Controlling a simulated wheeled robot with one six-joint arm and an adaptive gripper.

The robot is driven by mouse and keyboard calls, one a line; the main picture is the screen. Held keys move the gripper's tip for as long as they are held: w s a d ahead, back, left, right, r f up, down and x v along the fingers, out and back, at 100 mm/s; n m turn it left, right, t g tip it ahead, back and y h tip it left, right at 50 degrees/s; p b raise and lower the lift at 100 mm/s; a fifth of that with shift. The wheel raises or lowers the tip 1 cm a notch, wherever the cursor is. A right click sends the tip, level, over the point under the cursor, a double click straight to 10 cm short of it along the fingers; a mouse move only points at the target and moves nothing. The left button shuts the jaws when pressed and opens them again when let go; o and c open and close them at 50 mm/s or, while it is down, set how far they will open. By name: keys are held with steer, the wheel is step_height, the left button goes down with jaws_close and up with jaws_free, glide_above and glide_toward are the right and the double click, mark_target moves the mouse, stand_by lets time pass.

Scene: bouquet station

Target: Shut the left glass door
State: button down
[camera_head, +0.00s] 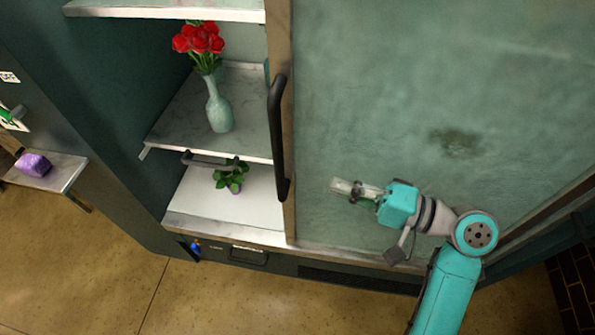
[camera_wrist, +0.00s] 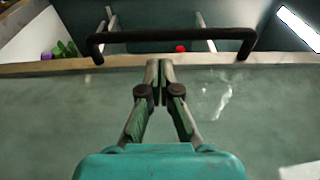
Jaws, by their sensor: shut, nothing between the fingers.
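A greenish glass door panel (camera_head: 400,90) covers the right part of the cabinet. Its left edge has a pale frame strip (camera_head: 287,215) and a long black handle (camera_head: 278,140); the handle also shows in the wrist view (camera_wrist: 172,35). The cabinet's left part is uncovered, with its shelves in plain sight. I cannot tell whether this panel is the left door or another one. My gripper (camera_head: 336,186) is shut and empty in front of the glass, to the right of the handle. In the wrist view its fingertips (camera_wrist: 160,64) lie close to the frame strip, apart from the handle.
A vase (camera_head: 219,108) with red roses (camera_head: 200,38) stands on the middle shelf (camera_head: 170,125). A small plant (camera_head: 230,178) stands on the lower shelf, near a dark bar (camera_head: 205,159). A purple block (camera_head: 33,164) sits on a side ledge at far left. The floor at left is clear.

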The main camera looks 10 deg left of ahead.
mark_target(283, 169)
steer(key=x, duration=0.8)
steer(key=shift+w+a, duration=0.15)
steer(key=shift+a, duration=0.15)
